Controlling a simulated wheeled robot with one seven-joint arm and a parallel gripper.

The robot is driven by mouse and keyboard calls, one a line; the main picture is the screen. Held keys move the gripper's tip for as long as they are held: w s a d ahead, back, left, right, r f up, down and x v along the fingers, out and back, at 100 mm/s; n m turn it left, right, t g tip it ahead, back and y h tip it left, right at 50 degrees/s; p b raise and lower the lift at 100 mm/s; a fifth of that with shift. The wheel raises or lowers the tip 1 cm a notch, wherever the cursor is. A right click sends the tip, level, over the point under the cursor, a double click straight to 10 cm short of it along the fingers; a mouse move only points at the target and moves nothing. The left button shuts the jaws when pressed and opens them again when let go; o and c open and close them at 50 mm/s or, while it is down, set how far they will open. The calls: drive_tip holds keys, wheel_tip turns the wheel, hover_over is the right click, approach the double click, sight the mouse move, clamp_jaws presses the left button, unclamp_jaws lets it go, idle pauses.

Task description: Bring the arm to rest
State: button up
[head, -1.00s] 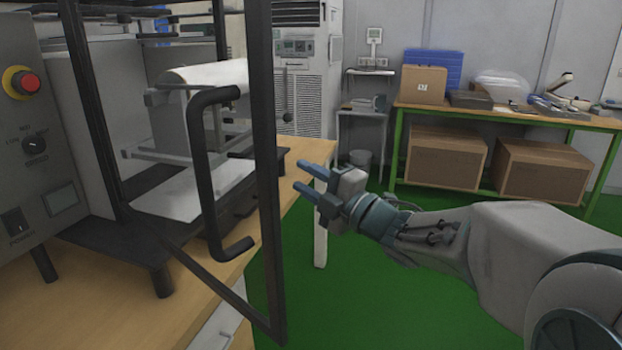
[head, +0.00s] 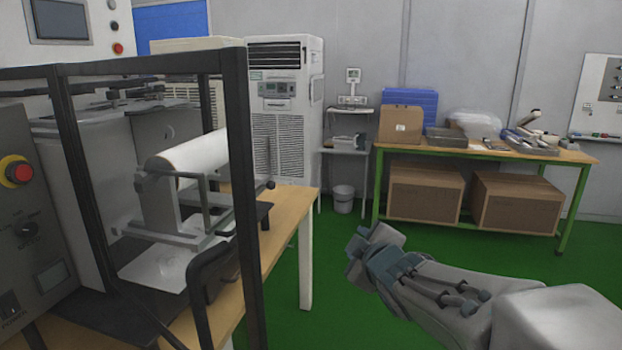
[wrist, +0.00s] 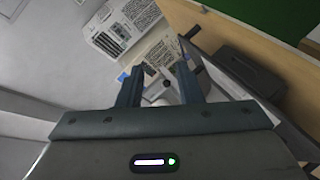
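My gripper (head: 362,238) is in the lower middle of the head view, over the green floor to the right of the wooden table. My arm reaches to it from the lower right. In the wrist view my gripper (wrist: 160,88) shows two dark fingers with a clear gap between them and nothing held. In the head view the fingertips are mostly hidden behind the hand.
A black-framed machine (head: 250,190) with a handle, white roll (head: 195,152) and red button (head: 18,172) stands on the wooden table (head: 290,212) at left. A green-framed bench (head: 377,185) with boxes stands behind. A bucket (head: 343,199) sits on open green floor (head: 330,290).

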drive_tip(key=s+d+m+g+h+p, duration=0.1)
drive_tip(key=s+m+g+p, duration=0.4)
drive_tip(key=s, duration=0.6)
drive_tip(key=s+d+r+m+g+h+p, duration=0.1)
drive_tip(key=s+d+m+g+p, duration=0.3)
drive_tip(key=s, duration=0.8)
drive_tip(key=m+g+p, duration=0.2)
drive_tip(key=m+p, duration=0.2)
drive_tip(key=shift+d+r+g+h, duration=0.2)
drive_tip(key=shift+d+g+h, duration=0.1)
drive_tip(key=shift+d, duration=0.05)
